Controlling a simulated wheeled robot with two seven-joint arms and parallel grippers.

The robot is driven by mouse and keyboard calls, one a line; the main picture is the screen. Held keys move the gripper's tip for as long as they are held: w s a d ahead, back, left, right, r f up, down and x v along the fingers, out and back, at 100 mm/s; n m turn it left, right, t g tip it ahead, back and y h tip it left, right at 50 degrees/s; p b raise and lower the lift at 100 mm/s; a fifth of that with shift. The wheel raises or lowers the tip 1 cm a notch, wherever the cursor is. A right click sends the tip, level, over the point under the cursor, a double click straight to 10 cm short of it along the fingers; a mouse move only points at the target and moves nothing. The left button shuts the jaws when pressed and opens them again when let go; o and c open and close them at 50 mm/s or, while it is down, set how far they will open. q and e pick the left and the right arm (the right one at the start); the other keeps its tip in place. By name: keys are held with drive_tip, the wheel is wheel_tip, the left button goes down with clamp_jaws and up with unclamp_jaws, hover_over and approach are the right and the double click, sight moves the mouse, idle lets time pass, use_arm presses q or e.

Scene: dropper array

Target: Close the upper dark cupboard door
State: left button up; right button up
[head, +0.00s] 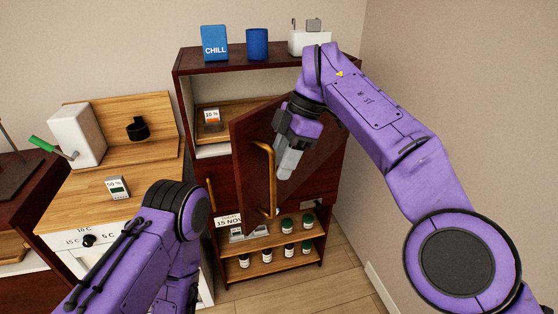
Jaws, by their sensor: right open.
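The upper dark cupboard door (247,140) is a dark reddish panel standing partly open, its free edge at the left and swung out toward me. The lit cupboard interior (240,85) shows to the left of and above the door. My right gripper (284,178) is open and empty, pointing down in front of the door just right of the handle. I cannot tell whether it touches the door. My left arm enters at the lower left; its gripper is out of sight.
A blue CHILL sign (215,43), a blue cup (257,44) and a white device (308,40) stand on the cupboard top. A card (211,117) stands inside. Lower shelves hold several small bottles (289,250). A wooden counter (85,190) is at left; a wall closes the right.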

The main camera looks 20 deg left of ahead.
use_arm(q)
wheel_tip(320, 180, up, 8)
drive_tip(key=p, duration=0.6)
use_arm(e)
drive_tip(key=v, duration=0.7)
drive_tip(key=shift+d+r, duration=0.2)
drive_tip(key=shift+r, duration=0.15)
use_arm(q)
drive_tip(key=shift+s, duration=0.1)
use_arm(e)
drive_tip(key=shift+w, duration=0.1)
